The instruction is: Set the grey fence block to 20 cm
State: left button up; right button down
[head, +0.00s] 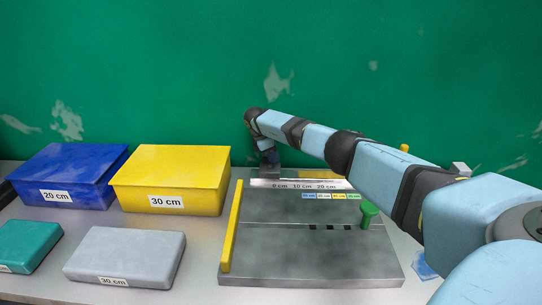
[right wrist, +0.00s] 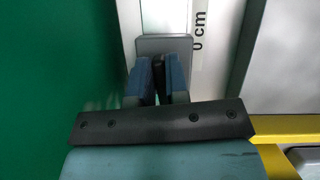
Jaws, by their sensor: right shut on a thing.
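The grey fence block (right wrist: 150,44) shows in the right wrist view as a small grey plate across a pale scale strip, beside a label whose visible part reads "0 cm". My right gripper (right wrist: 159,66) is shut on a dark upright piece over this block. In the head view my right gripper (head: 271,160) is at the left end of the scale strip (head: 300,184), by its leftmost label, with 10 cm and 20 cm further right. The block is mostly hidden there by the gripper. My left gripper is not in view.
The grey metal board (head: 310,265) has a yellow bar (head: 232,230) on its left and a green knob (head: 369,213) on its right. Left of it are a blue box (head: 70,170), a yellow box (head: 170,175), a grey box (head: 125,255) and a teal box (head: 28,243). A green wall stands behind.

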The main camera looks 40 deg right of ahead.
jog(key=shift+s+d+f, duration=0.3)
jog(key=shift+s+d, duration=0.15)
jog(key=shift+d, duration=0.05)
jog(key=shift+s+d+r, duration=0.1)
jog(key=c, duration=1.4)
grip_release()
jog(key=shift+o, duration=1.4)
jog(key=shift+s+d+r, duration=0.1)
jog(key=shift+s+d, duration=0.05)
jog(key=shift+s, duration=0.1)
jog(key=shift+w+a+r, duration=0.25)
jog(key=shift+w+a, duration=0.15)
jog(key=shift+w, duration=0.05)
jog(key=v, duration=1.3)
jog(key=shift+s+d+r, duration=0.2)
jog(key=shift+s+d, duration=0.05)
jog(key=shift+o, duration=0.2)
